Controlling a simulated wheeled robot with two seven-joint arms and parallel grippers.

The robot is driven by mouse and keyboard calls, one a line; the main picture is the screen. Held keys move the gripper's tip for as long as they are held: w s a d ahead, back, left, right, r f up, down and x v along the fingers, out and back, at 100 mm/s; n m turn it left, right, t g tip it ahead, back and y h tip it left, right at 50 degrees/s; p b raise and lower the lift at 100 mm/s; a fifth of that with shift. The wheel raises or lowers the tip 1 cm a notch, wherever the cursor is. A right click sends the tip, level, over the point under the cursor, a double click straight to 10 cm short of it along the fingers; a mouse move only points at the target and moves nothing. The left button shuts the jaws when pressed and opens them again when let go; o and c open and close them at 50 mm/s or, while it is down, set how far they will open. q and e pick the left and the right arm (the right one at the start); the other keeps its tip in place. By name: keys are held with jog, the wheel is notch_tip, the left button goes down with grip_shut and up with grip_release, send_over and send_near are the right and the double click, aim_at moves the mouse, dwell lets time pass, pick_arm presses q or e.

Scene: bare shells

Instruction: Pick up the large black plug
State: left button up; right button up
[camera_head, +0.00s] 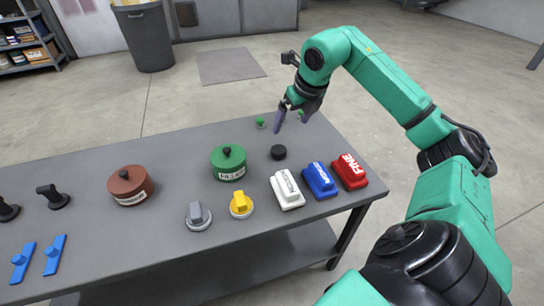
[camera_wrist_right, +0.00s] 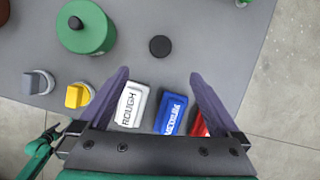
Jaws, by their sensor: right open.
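The large black plug (camera_head: 278,152) looks like a short black disc lying flat on the grey table, right of the green lidded pot. In the wrist view, the plug (camera_wrist_right: 160,46) lies just beyond the fingertips, roughly centred between them and apart from both. My right gripper (camera_head: 290,122) is open and empty, with its purple fingers above the table on the far side of the plug in the head view. In the wrist view, the right gripper (camera_wrist_right: 158,74) has its fingers spread wide. My left gripper is in neither view.
A green pot (camera_head: 228,164) stands left of the plug. White (camera_head: 286,190), blue (camera_head: 319,181) and red (camera_head: 349,172) blocks line the near side. Small green pieces (camera_head: 261,123) sit at the far edge. Grey (camera_head: 199,216) and yellow (camera_head: 241,205) knobs stand nearer.

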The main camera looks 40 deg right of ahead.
aim_at(279, 150)
jog(key=x, duration=1.5)
jog(key=shift+s+d, duration=0.1)
jog(key=c, duration=1.5)
